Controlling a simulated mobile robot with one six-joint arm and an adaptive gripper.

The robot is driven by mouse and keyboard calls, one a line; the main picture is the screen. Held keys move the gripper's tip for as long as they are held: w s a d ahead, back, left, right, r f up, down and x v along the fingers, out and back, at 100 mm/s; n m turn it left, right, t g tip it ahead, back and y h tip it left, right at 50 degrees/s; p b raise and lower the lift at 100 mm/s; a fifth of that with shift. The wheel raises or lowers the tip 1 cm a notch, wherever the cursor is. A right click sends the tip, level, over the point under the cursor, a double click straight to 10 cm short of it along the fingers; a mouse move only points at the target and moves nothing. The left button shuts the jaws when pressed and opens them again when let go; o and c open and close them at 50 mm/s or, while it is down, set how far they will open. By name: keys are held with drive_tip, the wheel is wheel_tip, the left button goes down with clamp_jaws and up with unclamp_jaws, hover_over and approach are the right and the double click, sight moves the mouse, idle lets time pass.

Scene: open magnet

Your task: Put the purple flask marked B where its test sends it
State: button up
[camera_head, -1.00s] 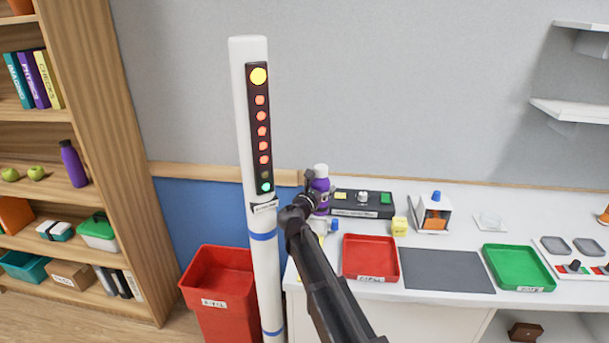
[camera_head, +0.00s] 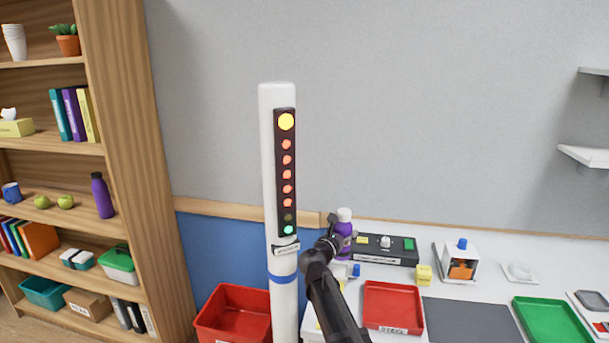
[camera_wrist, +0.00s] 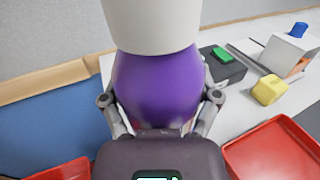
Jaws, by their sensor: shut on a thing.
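The purple flask with a white cap (camera_head: 344,226) is upright in my gripper (camera_head: 330,245), at the left end of the white counter. In the wrist view the flask (camera_wrist: 158,85) fills the space between the two fingers, which close on its sides. Its B mark is not visible. A white post (camera_head: 282,265) stands just left of my gripper. Its dark light panel (camera_head: 286,172) shows a large yellow lamp on top, several red lamps, a dim one and a lit green one at the bottom. A dark box (camera_head: 385,257) with a white knob and green button lies right of the flask.
A red tray (camera_head: 392,290), a grey mat (camera_head: 470,321) and a green tray (camera_head: 545,320) lie on the counter. A yellow block (camera_head: 424,275) and a small white-framed device (camera_head: 459,261) stand behind. A red bin (camera_head: 235,315) is on the floor left of the post.

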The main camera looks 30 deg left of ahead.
drive_tip(key=shift+w+r+p, duration=0.15)
drive_tip(key=shift+r+p, duration=1.1)
drive_tip(key=shift+r, duration=0.1)
drive_tip(key=shift+s+a, duration=0.35)
drive_tip(key=shift+a, duration=0.25)
drive_tip(key=shift+s+f, duration=0.1)
